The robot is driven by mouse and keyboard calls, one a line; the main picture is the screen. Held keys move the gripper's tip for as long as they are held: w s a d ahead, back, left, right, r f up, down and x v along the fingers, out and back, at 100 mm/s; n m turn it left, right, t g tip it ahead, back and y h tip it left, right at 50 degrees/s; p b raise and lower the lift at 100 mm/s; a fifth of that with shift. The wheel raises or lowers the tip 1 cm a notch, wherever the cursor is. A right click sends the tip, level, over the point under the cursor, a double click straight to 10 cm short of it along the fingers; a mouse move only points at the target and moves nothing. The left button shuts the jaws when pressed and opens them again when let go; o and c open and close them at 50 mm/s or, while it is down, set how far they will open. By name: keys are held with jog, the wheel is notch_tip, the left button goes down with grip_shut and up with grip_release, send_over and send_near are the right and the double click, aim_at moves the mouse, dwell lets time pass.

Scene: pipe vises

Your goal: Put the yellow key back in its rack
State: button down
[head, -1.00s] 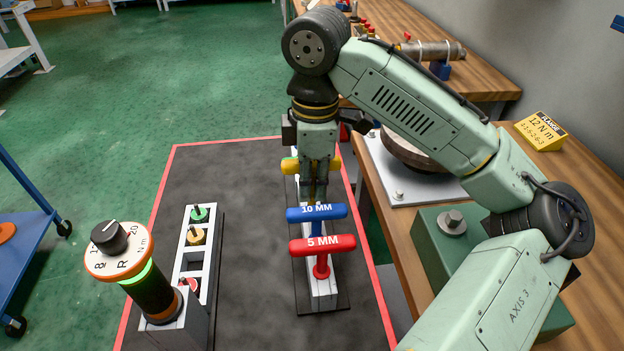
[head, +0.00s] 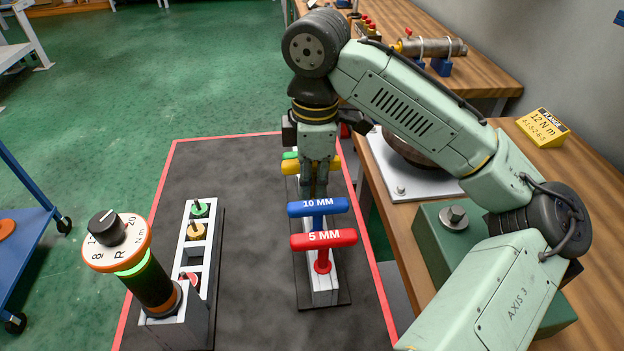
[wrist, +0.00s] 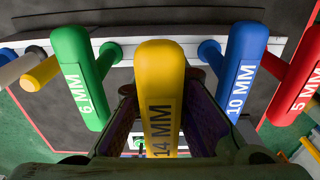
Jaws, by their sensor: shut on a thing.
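The yellow key (wrist: 160,75), marked 14 MM, sits between the fingers of my gripper (wrist: 160,125) in the wrist view. The fingers are shut on its handle. In the head view, the yellow handle (head: 290,168) shows on both sides of my gripper (head: 317,188), which points down over the rack (head: 322,297). The handle lies in line with the other keys, between the green 6 MM key (wrist: 82,75) and the blue 10 MM key (wrist: 240,70). The yellow key's shaft is hidden, so I cannot tell how deep it sits in the rack.
The red 5 MM key (head: 323,240) stands in the near end of the rack. To the left is a second white rack (head: 192,255) with small coloured bits and a torque driver (head: 122,250). A wooden bench (head: 410,240) borders the right side.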

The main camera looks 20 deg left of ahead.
jog(key=shift+s+a+f, duration=0.1)
jog(key=shift+f, duration=0.5)
dwell(1.1)
jog(key=shift+r+p, duration=0.25)
jog(key=shift+p, duration=0.15)
jog(key=shift+r+p, duration=0.35)
jog(key=shift+p, duration=0.05)
jog(key=shift+d+r+p, duration=0.3)
jog(key=shift+r+p, duration=0.25)
jog(key=shift+a+r+p, duration=0.15)
jog(key=shift+r+p, duration=0.65)
jog(key=shift+r, duration=0.6)
jog(key=shift+f+b, duration=0.85)
jog(key=shift+f, duration=0.8)
dwell(0.4)
jog(key=shift+a+f, duration=0.1)
jog(key=shift+f, duration=0.45)
dwell(1.0)
